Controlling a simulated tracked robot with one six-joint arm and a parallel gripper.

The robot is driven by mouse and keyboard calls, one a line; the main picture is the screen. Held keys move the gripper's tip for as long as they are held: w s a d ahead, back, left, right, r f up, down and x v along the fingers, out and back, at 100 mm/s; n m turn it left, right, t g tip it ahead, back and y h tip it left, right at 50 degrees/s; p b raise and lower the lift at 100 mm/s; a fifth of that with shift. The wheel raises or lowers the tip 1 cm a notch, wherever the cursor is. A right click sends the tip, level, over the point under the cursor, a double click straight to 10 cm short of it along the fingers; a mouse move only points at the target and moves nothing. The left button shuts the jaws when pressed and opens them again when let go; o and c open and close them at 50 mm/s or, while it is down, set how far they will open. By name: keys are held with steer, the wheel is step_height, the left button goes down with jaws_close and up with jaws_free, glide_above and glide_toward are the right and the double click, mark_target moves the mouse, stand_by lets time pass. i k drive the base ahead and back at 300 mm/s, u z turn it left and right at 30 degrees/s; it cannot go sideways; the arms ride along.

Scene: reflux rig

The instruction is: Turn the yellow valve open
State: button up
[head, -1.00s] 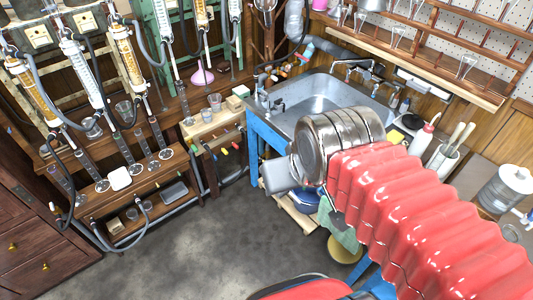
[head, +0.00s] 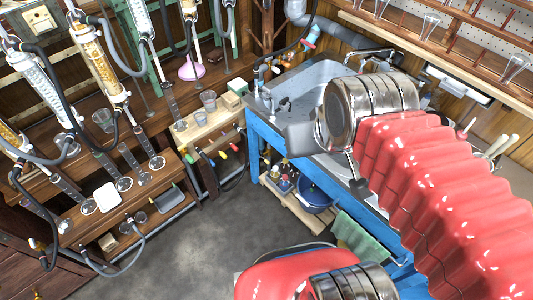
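A row of small valves with coloured handles runs along the front of a low wooden stand left of the sink. A yellow handle (head: 235,147) shows near the stand's right end, close to a red one (head: 222,154). It is too small to tell how far it is turned. My gripper (head: 298,136) is partly in view as a grey block at the end of my arm, in front of the sink's left edge. It is to the right of the valves and apart from them in the picture. Its fingers are not clearly visible.
The blue sink bench (head: 262,150) stands right of the valves, with a blue basin (head: 314,194) on its lower shelf. Glass cups (head: 208,99) stand on the wooden stand. Glass columns and hoses fill the left. The grey floor (head: 215,225) in front is clear.

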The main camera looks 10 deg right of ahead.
mark_target(262, 155)
steer(key=k, duration=0.65)
steer(key=u, duration=0.25)
steer(key=i, duration=0.55)
steer(key=u, duration=0.75)
steer(key=i, duration=0.7)
steer(key=u, duration=0.3)
